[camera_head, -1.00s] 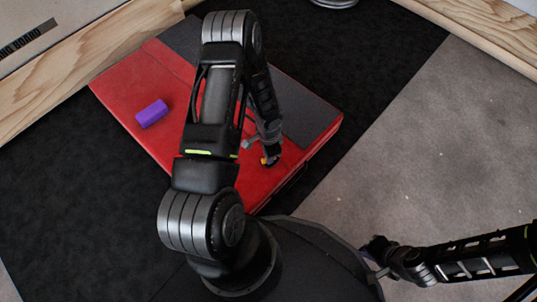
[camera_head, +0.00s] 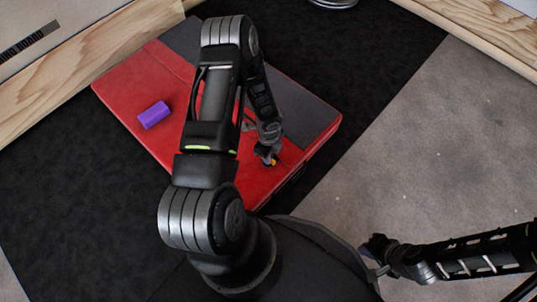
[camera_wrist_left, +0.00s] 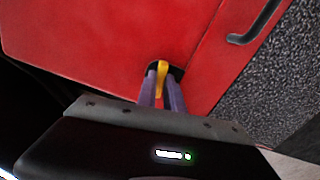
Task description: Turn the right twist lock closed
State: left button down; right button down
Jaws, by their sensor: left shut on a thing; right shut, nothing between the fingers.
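The right twist lock (camera_wrist_left: 162,67) is a small yellow tab in a dark recess on the red face of a red and grey pad or case (camera_head: 155,82). A bit of yellow also shows in the head view by my left gripper (camera_head: 269,160). In the left wrist view the purple fingers of this gripper (camera_wrist_left: 162,78) are shut on the yellow tab, one on each side. Its exact angle is hard to tell. My arm hides part of the red face, and no other lock shows. My right gripper (camera_head: 368,250) is shut and empty at the lower right, away from the pad.
A purple block (camera_head: 154,114) lies on the red face, left of my left arm. A dark handle (camera_wrist_left: 262,22) shows on the pad in the wrist view. Wooden edges run along the upper left and upper right. Dark mat (camera_head: 385,60) and grey floor (camera_head: 440,150) beside the pad are clear.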

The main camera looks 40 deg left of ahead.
pick_arm(q)
jog(key=shift+s+d+m, duration=0.1)
jog(key=shift+d+m, duration=0.15)
jog(key=shift+m, duration=0.75)
jog(key=c, duration=1.5)
grip_release()
jog(key=shift+a, duration=0.1)
jog(key=shift+o, duration=0.2)
jog(key=shift+r, duration=0.1)
jog(key=shift+a+r+p, duration=0.1)
jog(key=shift+r+p, duration=0.2)
jog(key=shift+p, duration=0.1)
notch_tip(320, 180, up, 7)
jog(key=p, duration=0.3)
